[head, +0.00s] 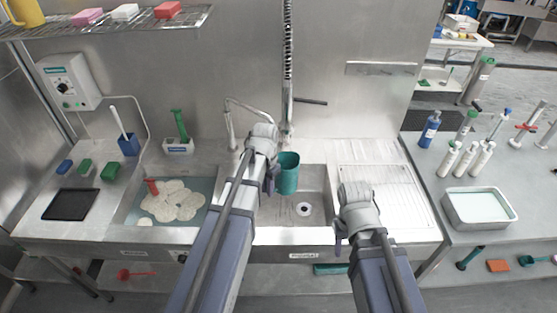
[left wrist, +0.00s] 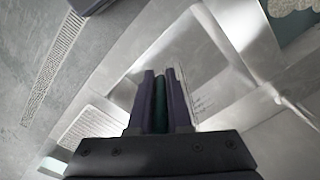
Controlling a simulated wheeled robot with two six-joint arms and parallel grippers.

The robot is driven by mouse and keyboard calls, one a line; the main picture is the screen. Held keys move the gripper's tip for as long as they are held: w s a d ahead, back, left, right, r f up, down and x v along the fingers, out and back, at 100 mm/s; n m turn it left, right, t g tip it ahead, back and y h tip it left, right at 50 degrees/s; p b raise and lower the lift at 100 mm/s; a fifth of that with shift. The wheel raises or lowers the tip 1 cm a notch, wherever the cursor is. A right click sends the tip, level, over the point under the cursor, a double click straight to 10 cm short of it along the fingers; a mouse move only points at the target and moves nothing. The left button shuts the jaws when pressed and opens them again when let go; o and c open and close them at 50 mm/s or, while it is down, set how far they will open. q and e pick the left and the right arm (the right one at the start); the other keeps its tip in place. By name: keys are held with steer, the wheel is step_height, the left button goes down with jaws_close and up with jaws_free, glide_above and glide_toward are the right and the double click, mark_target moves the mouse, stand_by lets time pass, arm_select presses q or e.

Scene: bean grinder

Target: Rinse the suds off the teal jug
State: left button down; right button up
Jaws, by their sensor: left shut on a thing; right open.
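The teal jug (head: 288,175) is in the head view, held over the empty right-hand sink basin (head: 318,211), with the drain below and to its right. My left gripper (head: 274,178) is at the jug's left side, shut on it. In the left wrist view a dark teal strip of the jug (left wrist: 160,105) shows between the two fingers. I cannot make out suds on the jug. My right gripper (head: 340,240) is open and empty at the front right of the basin. The tall spray tap (head: 287,110) stands behind the jug, and a bent faucet (head: 232,125) is to its left.
The left basin (head: 125,212) holds water with foam (head: 175,203) and a red-handled thing. The ribbed drainboard (head: 390,195) right of the sink is clear. Bottles (head: 450,158) and a water tray (head: 480,208) stand on the right counter.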

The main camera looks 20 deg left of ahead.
arm_select(q)
steer(key=shift+r, duration=0.1)
steer(key=s+d+r+p, duration=0.1)
steer(key=s+r+p, duration=0.2)
steer(key=s+p, duration=0.1)
steer(key=shift+s+d+r, duration=0.35)
steer(key=shift+d+r, duration=0.05)
stand_by(0.3)
